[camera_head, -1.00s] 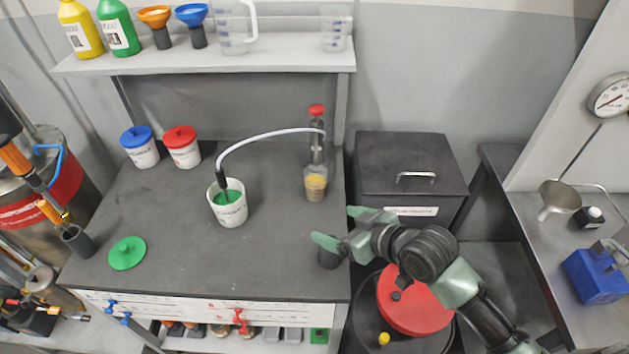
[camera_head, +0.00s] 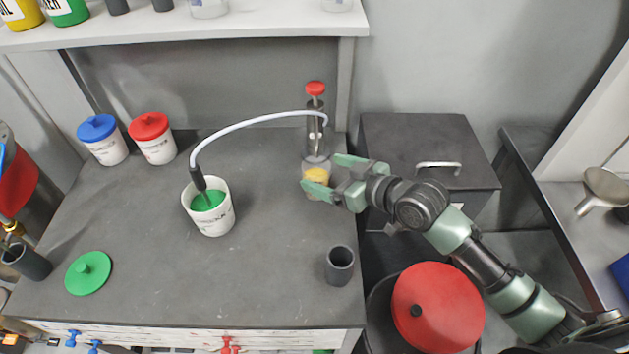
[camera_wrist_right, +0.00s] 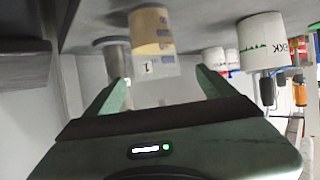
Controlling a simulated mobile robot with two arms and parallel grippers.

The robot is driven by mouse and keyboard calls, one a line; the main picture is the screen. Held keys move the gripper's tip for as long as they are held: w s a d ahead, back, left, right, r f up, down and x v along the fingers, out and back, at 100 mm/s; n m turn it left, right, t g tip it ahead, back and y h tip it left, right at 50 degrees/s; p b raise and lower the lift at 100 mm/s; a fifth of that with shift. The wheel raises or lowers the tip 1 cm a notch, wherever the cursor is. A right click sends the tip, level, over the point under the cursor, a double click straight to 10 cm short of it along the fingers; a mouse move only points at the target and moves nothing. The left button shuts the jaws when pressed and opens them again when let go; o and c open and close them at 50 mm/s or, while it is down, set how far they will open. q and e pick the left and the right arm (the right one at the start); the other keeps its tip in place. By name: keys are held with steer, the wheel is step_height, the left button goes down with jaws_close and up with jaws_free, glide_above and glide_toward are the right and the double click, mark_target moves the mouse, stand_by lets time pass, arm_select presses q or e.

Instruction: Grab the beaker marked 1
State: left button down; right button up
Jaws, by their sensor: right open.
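The clear beaker (camera_head: 317,176) with yellow contents stands upright near the right edge of the dark table. A mark that reads 1 shows on its wall in the right wrist view (camera_wrist_right: 149,66), where it appears upside down. My right gripper (camera_head: 326,174) is open at the beaker's right side, and in the head view its fingertips overlap the beaker. In the right wrist view the beaker lies ahead between the two spread fingers; contact cannot be told. My left gripper is not in view.
A metal cylinder with a red knob (camera_head: 316,89) stands just behind the beaker, with a white hose running to a white pot (camera_head: 215,218) of green contents. A dark cup (camera_head: 340,265) stands nearer the front. A black lidded box (camera_head: 425,138) is right of the table.

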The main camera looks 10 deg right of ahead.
mark_target(307, 162)
steer(key=shift+w+a+f, duration=0.1)
steer(key=shift+w+a, duration=0.15)
steer(key=shift+w, duration=0.2)
steer(key=shift+w+a+f+p, duration=0.2)
steer(key=shift+w+a+p, duration=0.15)
steer(key=shift+w+a, duration=0.15)
steer(key=p+x, duration=0.1)
steer(key=x, duration=0.4)
steer(key=shift+w+d+r, duration=0.1)
steer(key=shift+d, duration=0.15)
steer(key=c, duration=1.7)
steer(key=shift+o, duration=0.2)
steer(key=shift+r, duration=0.15)
